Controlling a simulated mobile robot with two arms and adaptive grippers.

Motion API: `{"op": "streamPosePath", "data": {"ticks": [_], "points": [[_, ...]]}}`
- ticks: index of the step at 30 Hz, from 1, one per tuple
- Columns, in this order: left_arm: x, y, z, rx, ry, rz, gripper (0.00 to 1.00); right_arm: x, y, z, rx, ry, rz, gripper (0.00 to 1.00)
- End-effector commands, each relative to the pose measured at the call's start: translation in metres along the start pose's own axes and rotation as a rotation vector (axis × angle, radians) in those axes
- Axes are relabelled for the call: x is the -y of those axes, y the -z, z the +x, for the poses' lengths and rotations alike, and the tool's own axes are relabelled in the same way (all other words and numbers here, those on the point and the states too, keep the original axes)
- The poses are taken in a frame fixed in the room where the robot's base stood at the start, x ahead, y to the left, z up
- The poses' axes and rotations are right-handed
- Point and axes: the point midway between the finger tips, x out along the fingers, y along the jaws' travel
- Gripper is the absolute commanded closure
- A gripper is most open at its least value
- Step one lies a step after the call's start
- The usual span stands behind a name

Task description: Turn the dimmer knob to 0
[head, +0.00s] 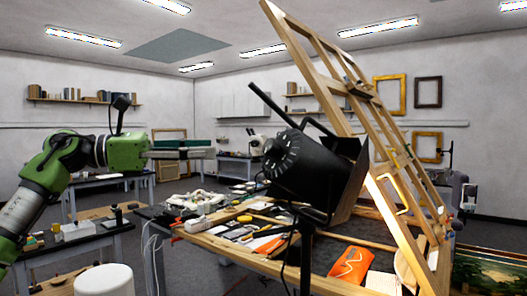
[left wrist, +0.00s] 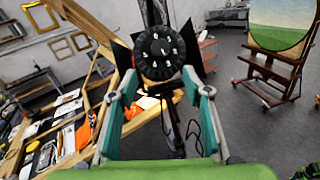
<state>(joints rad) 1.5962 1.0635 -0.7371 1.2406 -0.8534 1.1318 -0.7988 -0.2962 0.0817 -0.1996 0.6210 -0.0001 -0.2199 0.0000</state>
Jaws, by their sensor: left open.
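The black studio lamp (head: 322,176) stands on a stand at the middle right of the head view. Its round black dimmer knob (head: 280,157), with white marks around it, is on the lamp's rear end, facing my left arm. My left gripper (head: 208,150) is open and empty, to the left of the knob and apart from it. In the left wrist view the knob (left wrist: 160,52) shows face-on, beyond and slightly above the gap between the teal fingers (left wrist: 160,85). The marks are too small to read. My right gripper is not in view.
A worktable (head: 222,243) with tools and papers lies under the lamp. A large tilted wooden easel frame (head: 318,68) rises behind it. An orange pouch (head: 350,265) lies at the table's right. A white stool (head: 104,281) stands front left. The space between gripper and knob looks clear.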

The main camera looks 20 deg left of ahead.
Motion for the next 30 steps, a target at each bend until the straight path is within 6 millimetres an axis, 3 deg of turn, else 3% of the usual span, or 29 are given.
{"op": "streamPosePath", "data": {"ticks": [16,21,30], "points": [[0.001,-0.004,0.108,0.002,0.005,-0.004,0.55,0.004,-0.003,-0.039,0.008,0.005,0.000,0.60],[0.000,-0.003,0.125,0.003,0.002,-0.005,0.55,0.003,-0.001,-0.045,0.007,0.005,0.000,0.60],[0.000,-0.001,0.131,0.003,0.001,-0.004,0.55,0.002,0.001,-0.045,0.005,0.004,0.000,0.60]]}}
